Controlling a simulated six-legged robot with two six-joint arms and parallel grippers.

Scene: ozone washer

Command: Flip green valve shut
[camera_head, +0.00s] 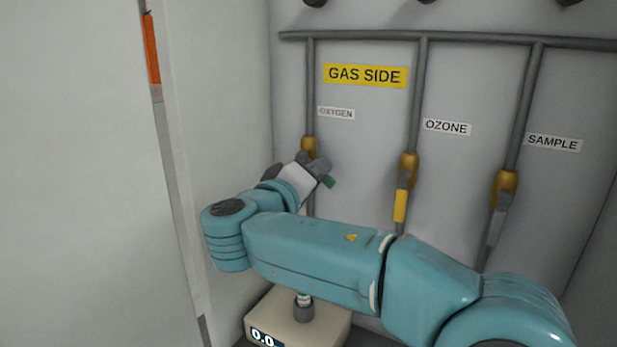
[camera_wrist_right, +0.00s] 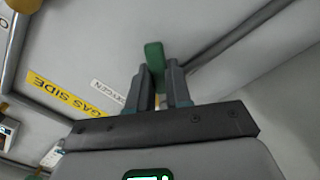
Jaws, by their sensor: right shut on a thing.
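The green valve handle (camera_head: 329,181) belongs to the brass valve (camera_head: 308,145) on the pipe labelled OXYGEN. In the head view only its green tip shows, past my right gripper (camera_head: 319,168); the rest is hidden by the gripper. In the right wrist view the green handle (camera_wrist_right: 154,56) stands between the two dark fingers of my right gripper (camera_wrist_right: 158,75), which are shut on it. The handle's exact angle to its pipe is hard to tell. My left gripper is not in view.
To the right hang the OZONE valve with a yellow handle (camera_head: 400,205) and the SAMPLE valve with a grey handle (camera_head: 497,226), both pointing down. A beige box with a display (camera_head: 325,325) stands below my arm. A pale wall (camera_head: 215,130) is close on the left.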

